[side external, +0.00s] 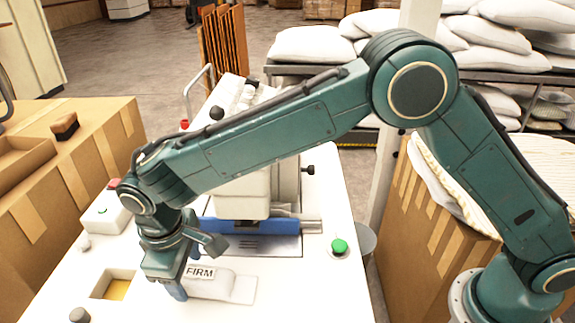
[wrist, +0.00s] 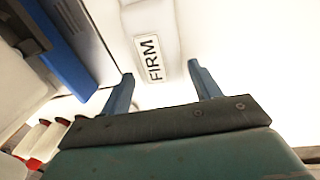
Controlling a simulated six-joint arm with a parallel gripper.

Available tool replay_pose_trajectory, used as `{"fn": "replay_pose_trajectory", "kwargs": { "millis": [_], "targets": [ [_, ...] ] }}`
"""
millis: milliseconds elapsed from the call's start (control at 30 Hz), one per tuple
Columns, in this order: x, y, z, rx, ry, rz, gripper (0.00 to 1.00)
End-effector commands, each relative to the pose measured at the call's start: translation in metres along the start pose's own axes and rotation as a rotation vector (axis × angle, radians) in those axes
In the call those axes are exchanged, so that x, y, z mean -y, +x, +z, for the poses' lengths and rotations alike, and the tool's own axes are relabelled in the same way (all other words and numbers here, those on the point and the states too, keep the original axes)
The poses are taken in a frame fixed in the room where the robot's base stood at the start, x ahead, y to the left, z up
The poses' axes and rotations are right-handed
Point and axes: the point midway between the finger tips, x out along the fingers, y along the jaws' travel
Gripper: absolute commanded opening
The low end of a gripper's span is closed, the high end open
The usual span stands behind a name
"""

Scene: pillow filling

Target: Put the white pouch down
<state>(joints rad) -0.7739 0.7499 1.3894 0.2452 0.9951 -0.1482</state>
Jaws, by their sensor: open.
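Part of the pouch's left end is hidden by my gripper in the side view.
A white sewing machine (side external: 243,170) with a blue bar (side external: 262,226) stands behind the pouch. A square opening (side external: 113,285) is to the left and a green button (side external: 339,246) to the right. A cardboard box (side external: 75,170) stands at the left. The front right worktop is clear.

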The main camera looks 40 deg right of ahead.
Motion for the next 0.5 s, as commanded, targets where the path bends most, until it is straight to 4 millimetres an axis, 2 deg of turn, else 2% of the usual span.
{"fn": "replay_pose_trajectory", "kwargs": {
  "millis": [167,500],
  "targets": [
    [0.0001,0.0140,0.0005,0.000,0.000,0.000,0.62],
    [0.0002,0.0153,0.0004,-0.001,0.000,0.000,0.62]
  ]
}}
